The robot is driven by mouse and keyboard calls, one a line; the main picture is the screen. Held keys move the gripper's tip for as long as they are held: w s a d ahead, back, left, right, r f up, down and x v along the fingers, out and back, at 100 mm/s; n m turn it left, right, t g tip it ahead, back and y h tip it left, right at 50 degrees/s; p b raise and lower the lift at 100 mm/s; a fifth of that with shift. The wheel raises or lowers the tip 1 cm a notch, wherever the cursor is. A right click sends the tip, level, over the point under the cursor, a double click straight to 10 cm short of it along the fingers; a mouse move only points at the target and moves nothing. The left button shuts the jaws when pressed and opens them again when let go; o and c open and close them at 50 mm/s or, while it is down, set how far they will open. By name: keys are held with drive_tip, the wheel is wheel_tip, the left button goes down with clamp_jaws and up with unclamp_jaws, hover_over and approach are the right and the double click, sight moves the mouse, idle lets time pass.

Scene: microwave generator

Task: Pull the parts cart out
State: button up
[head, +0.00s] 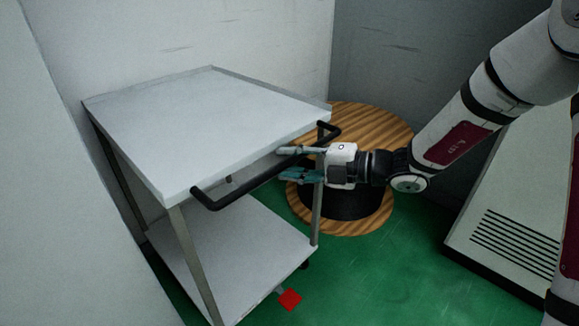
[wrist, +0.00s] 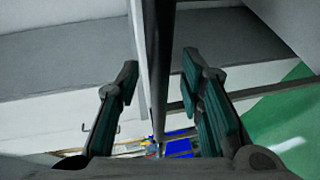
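The parts cart (head: 210,110) is a grey two-shelf metal cart at the left of the head view, beside the white wall. Its black bar handle (head: 232,198) runs along the edge facing me. My gripper (head: 284,162) is at the right part of this handle, with one finger above the bar and one below. In the wrist view the handle (wrist: 158,60) passes between the two spread fingers of my gripper (wrist: 160,75), with gaps on both sides. The gripper is open and not closed on the bar.
A round wooden spool (head: 385,125) stands behind my gripper, close to the cart's right corner. A vented white cabinet (head: 520,215) is at the right. A red tag (head: 289,299) shows by the lower shelf (head: 240,255). Green floor (head: 400,285) is clear in front.

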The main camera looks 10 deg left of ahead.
drive_tip(key=shift+a, duration=0.25)
clamp_jaws()
